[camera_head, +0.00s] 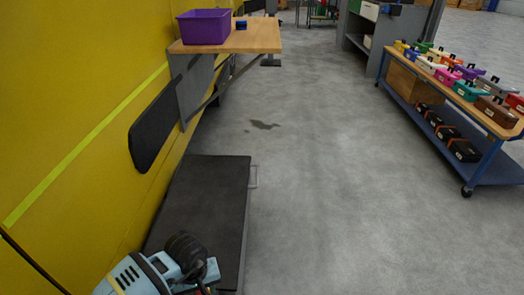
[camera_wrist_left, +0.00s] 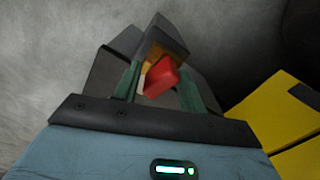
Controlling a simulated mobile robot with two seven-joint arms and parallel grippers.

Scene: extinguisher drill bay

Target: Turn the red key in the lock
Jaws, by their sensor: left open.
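The red key (camera_wrist_left: 160,77) shows in the left wrist view as a small red block in front of a brownish and dark grey housing, which may be the lock (camera_wrist_left: 166,38). My left gripper (camera_wrist_left: 160,70) is open, with its two green fingers on either side of the key. I cannot tell whether either finger touches it. In the head view my left arm is at the bottom left, beside the yellow wall; the lock cannot be made out there. My right gripper is in neither view.
A dark platform (camera_head: 205,190) lies along the yellow wall (camera_head: 70,110). Above it a wooden wall shelf (camera_head: 255,38) holds a purple bin (camera_head: 204,27). A blue cart (camera_head: 490,165) with several coloured boxes stands at the right. The grey floor between is open.

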